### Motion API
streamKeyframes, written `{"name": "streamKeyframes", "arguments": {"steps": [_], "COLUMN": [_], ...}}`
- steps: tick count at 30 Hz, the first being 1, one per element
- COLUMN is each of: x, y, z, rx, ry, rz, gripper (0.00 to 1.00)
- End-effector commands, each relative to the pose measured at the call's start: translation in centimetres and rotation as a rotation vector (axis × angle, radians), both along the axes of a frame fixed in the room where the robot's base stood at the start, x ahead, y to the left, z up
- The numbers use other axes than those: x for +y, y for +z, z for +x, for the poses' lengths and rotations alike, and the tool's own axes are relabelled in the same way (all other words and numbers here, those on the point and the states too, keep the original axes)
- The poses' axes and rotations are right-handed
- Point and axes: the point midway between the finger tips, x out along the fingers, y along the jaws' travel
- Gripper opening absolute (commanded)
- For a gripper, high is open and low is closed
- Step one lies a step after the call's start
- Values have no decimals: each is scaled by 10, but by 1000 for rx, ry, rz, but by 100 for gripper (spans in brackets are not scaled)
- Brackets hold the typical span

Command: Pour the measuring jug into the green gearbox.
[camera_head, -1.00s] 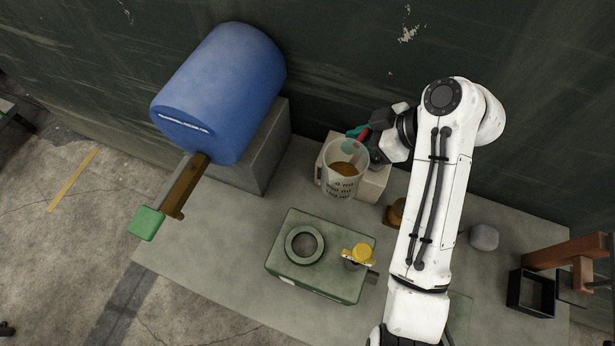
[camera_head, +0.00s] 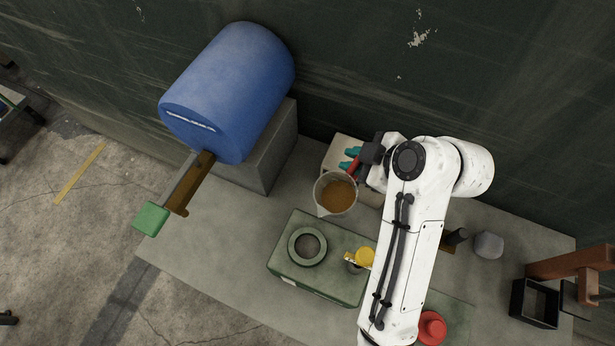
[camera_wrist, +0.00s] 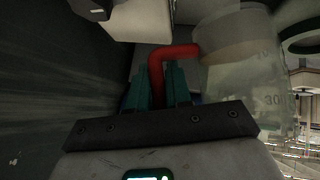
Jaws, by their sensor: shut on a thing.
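The measuring jug (camera_head: 322,205) is a clear jug with brown liquid in it and a red handle. It also shows in the wrist view (camera_wrist: 245,75), with printed marks on its side. My gripper (camera_head: 351,162) is shut on the jug's red handle, with teal fingers on both sides of it in the wrist view (camera_wrist: 160,88). The green gearbox (camera_head: 285,262) sits on the bench in front of the jug. A round ring-edged opening (camera_head: 307,246) is on its top. The jug is above and behind the gearbox, tilted little if at all.
A blue drum (camera_head: 228,90) lies on a grey block (camera_head: 262,160) at the left, its tap reaching forward. A yellow cap (camera_head: 365,257) is at the gearbox's right end. A pale block (camera_head: 340,150) stands behind the jug. A red object (camera_head: 431,328) is at the front right.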

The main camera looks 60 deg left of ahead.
Motion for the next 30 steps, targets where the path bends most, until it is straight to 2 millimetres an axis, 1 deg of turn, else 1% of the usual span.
{"name": "streamKeyframes", "arguments": {"steps": [6, 15, 16, 19, 21, 22, 30], "x": [-4, -9, -10, -11, -11, -11, -11], "y": [15, 38, 32, 27, 27, 32, 32], "z": [-13, -27, -30, -34, -33, -32, -33], "rx": [-101, -256, -291, -411, -459, -454, -475], "ry": [1, 1, 2, 2, 1, 0, 0], "rz": [37, 91, 101, 142, 160, 157, 165], "gripper": [0, 0, 0, 0, 0, 0, 0]}}
